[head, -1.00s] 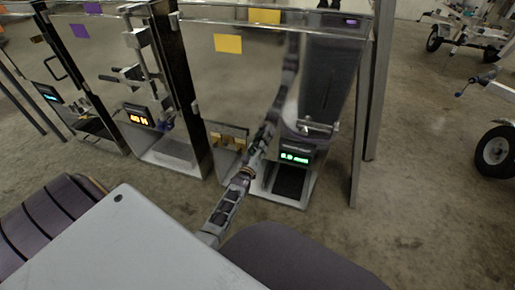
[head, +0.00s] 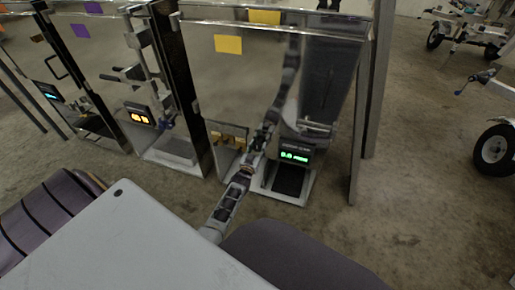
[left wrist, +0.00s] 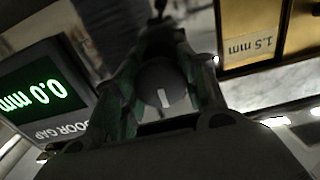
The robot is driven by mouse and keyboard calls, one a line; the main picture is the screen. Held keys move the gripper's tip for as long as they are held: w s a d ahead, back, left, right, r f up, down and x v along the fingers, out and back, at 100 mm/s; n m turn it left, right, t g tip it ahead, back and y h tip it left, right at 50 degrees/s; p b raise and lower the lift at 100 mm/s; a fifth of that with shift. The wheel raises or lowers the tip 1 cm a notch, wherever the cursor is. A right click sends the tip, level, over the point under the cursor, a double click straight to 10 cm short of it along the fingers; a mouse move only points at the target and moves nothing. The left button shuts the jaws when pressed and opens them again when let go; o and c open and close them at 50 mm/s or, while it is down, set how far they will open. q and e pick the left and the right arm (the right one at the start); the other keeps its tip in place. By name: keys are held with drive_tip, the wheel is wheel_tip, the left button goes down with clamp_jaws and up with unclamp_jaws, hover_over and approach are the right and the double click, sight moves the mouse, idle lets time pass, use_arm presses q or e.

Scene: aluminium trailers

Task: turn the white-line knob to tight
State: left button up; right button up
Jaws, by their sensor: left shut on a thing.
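The knob (left wrist: 160,85) is dark and round with a short white line on its face. In the left wrist view it sits between my left gripper's fingers, and the line stands nearly upright in that picture. My left gripper (left wrist: 165,92) is shut on the knob. In the head view my left gripper (head: 262,137) is at the lower part of the shiny door panel (head: 235,85), and the knob is too small to make out there. A door gap display (left wrist: 40,92) reads 0.0 mm in green; it also shows in the head view (head: 295,157). My right gripper is not in view.
Brass plates (head: 228,141) sit left of my gripper; one (left wrist: 252,32) is marked 1.5 mm. A yellow label (head: 228,44) is on the panel. More panelled units stand at left. Trailer wheels (head: 494,150) stand at right, with open floor between.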

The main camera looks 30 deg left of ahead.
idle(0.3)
use_arm(q)
drive_tip(key=o, duration=1.1)
drive_tip(key=shift+v, duration=3.75)
drive_tip(key=shift+f, duration=0.15)
